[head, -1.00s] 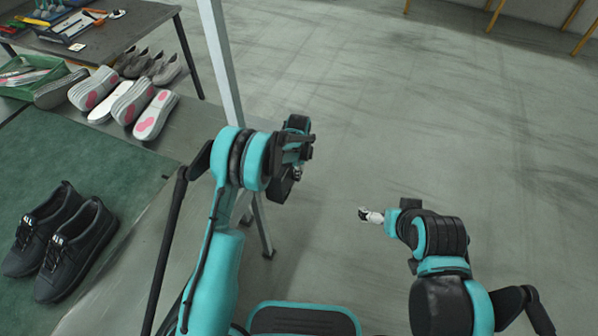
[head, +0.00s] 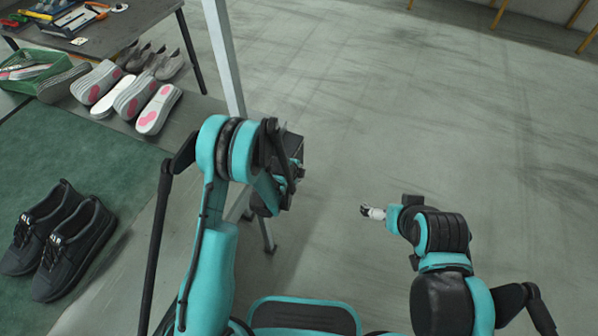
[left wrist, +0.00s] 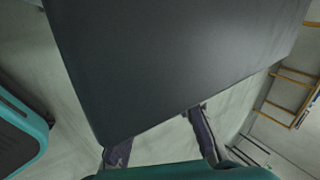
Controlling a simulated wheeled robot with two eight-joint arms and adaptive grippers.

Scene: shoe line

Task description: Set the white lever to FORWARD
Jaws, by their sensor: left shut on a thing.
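No white lever can be made out in either view. My left gripper (head: 290,165) is over bare floor in the head view, beside the grey post, its fingers mostly hidden by the arm. In the left wrist view, a large dark flat-faced thing (left wrist: 170,60) fills the middle and covers the fingertips. My left fingers (left wrist: 160,142) show at its lower edge, apart, and are shut on it. What this thing is cannot be told. My right gripper (head: 369,212) hangs over the floor, small, with a whitish part at its end; its jaws are unclear.
A grey post (head: 225,60) stands close to my left arm. Black shoes (head: 60,240) rest on a green mat (head: 110,165) at left. Several pale soles (head: 158,108) and a green crate (head: 50,68) lie behind. A dark tool table (head: 130,35) is at upper left. The floor at right is clear.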

